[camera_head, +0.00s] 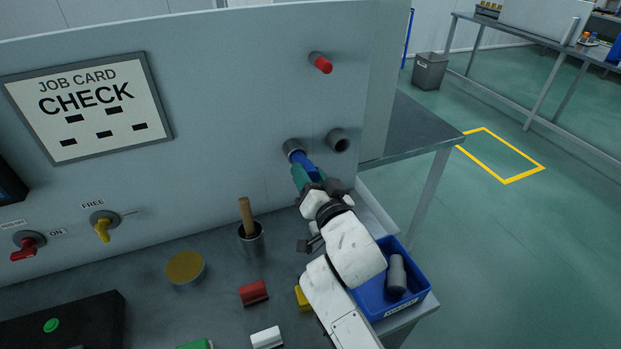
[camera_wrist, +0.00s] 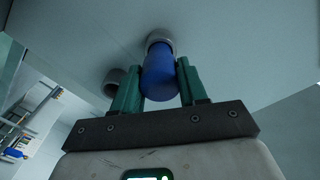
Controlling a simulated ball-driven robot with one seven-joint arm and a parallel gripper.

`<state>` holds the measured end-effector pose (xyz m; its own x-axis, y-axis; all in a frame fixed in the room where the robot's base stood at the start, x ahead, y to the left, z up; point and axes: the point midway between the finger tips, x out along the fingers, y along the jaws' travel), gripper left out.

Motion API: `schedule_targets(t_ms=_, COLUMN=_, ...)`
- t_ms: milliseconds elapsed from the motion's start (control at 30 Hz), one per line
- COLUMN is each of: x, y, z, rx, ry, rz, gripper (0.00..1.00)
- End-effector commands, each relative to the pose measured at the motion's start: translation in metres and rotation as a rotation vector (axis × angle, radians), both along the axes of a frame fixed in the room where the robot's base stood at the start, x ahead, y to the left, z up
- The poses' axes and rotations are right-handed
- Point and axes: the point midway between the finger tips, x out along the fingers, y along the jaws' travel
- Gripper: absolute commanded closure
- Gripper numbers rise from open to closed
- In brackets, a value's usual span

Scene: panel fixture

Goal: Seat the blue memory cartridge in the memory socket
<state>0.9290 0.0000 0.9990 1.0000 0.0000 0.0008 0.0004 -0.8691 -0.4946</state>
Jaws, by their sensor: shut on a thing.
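The blue memory cartridge (camera_head: 303,161) is between the green fingers of my gripper (camera_head: 303,175), at the left one of two round grey sockets on the panel. In the wrist view the blue cartridge (camera_wrist: 159,76) is a cylinder with its far end at the grey socket ring (camera_wrist: 158,38). My gripper (camera_wrist: 160,88) is shut on it. How deep the cartridge sits in the socket (camera_head: 293,146) cannot be told. The second socket (camera_head: 338,140), to the right, looks empty and dark inside; it also shows in the wrist view (camera_wrist: 114,80).
A red peg (camera_head: 321,63) sticks out of the panel above. On the bench below are a metal cup with a wooden handle (camera_head: 246,216), a red block (camera_head: 254,292), a white block (camera_head: 266,338) and a blue bin (camera_head: 420,284) holding a grey cylinder (camera_head: 396,274).

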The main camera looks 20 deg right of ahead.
Motion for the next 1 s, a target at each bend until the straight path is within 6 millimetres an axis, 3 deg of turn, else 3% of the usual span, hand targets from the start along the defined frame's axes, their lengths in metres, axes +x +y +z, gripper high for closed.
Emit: schedule_targets(t_ms=1000, x=0.020, y=0.000, z=0.000, rx=0.000, ry=-0.001, rz=0.000, gripper=0.94)
